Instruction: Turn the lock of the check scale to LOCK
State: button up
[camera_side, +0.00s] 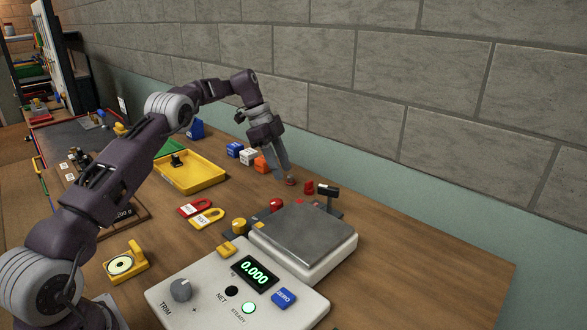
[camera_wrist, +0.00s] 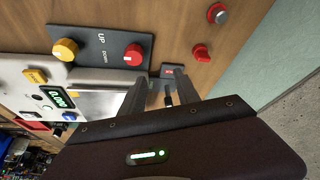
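The scale with a grey metal pan (camera_side: 305,232) and a white body stands on the table; its display reads 0.000. Behind it, a black-topped lever (camera_side: 328,191) stands upright on a dark plate. A small dark plate with a red mark (camera_wrist: 168,71) shows in the wrist view, with a black upright part (camera_wrist: 168,97) framed between the fingers. No LOCK lettering is legible, so I cannot tell which part is the lock. My gripper (camera_side: 287,177) is open and empty, pointing down behind the scale, left of the lever; it also shows in the wrist view (camera_wrist: 164,82).
A yellow knob (camera_wrist: 65,49) and a red knob (camera_wrist: 133,54) sit on a plate marked UP and DOWN. A loose-looking red piece (camera_wrist: 201,52) and a grey knob (camera_wrist: 218,13) lie nearby. A yellow tray (camera_side: 190,173) stands left. The wall runs close behind.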

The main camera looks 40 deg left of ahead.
jog(key=shift+o, duration=1.3)
jog(key=o, duration=0.5)
jog(key=d+n+y, duration=0.1)
jog(key=d+n, duration=0.1)
jog(key=w+d+n+y, duration=0.1)
jog(key=d+n, duration=0.2)
jog(key=w+d+n+y, duration=0.1)
jog(key=d+n, duration=0.1)
jog(key=d, duration=0.1)
jog(key=shift+d+n, duration=0.1)
jog(key=shift+n, duration=0.2)
jog(key=n+t+y, duration=0.2)
jog(key=n+y, duration=0.1)
jog(key=n, duration=0.7)
send_near(328, 188)
notch_tip(328, 188, down, 2)
jog(key=x, duration=0.5)
jog(key=w+x, duration=0.1)
jog(key=x, duration=0.1)
